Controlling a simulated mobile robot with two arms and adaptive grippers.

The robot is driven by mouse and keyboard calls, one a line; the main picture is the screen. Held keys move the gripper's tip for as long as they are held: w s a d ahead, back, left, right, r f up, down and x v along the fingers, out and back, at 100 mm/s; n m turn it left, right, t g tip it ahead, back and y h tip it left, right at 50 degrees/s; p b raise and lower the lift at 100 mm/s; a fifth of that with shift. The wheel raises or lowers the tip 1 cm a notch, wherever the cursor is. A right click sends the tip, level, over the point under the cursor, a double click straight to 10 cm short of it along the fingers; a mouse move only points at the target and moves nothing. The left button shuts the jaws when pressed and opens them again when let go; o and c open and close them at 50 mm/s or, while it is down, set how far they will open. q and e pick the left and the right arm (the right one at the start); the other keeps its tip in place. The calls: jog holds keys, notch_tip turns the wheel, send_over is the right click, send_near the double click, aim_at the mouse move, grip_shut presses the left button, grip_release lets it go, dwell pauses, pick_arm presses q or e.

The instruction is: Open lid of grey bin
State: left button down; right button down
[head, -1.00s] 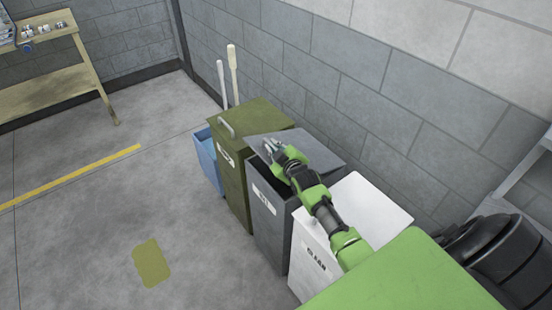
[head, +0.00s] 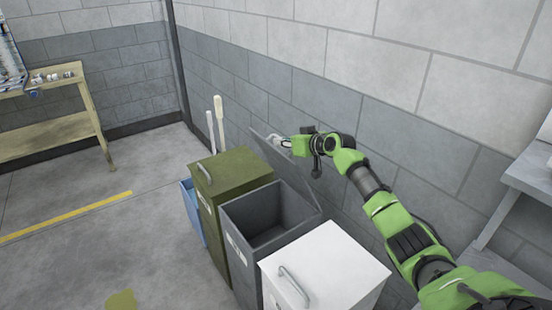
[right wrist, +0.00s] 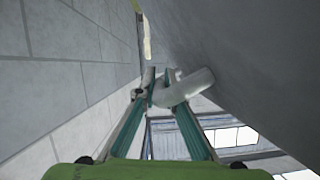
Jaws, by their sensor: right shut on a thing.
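The grey bin (head: 243,272) stands between the green bin and the white bin. In the head view its lid (head: 288,172) is raised steeply at the wall side, and the dark inside of the bin shows. My right gripper (head: 278,141) is at the upper edge of the lid, on its wall side. In the right wrist view my right gripper (right wrist: 158,92) is shut on the pale lid handle (right wrist: 188,86), with the grey lid filling the upper right. My left gripper is not in view.
The green bin (head: 233,173) and the white bin (head: 330,262), both with closed lids, flank the grey bin. A block wall (head: 400,135) runs close behind my right arm. A wooden table (head: 60,115) stands far left. Open floor lies in front of the bins.

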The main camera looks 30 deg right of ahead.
jog(key=shift+w+d+r+m+b, duration=0.15)
jog(key=shift+d+b, duration=0.1)
jog(key=shift+d, duration=0.15)
jog(key=shift+s+d+r+m+b, duration=0.1)
jog(key=shift+d+r+m+b, duration=0.1)
jog(key=shift+d, duration=0.2)
jog(key=c, duration=2.4)
grip_release()
jog(key=shift+f, duration=0.1)
jog(key=v, duration=0.7)
jog(key=shift+d+r, duration=0.1)
jog(key=shift+r, duration=0.1)
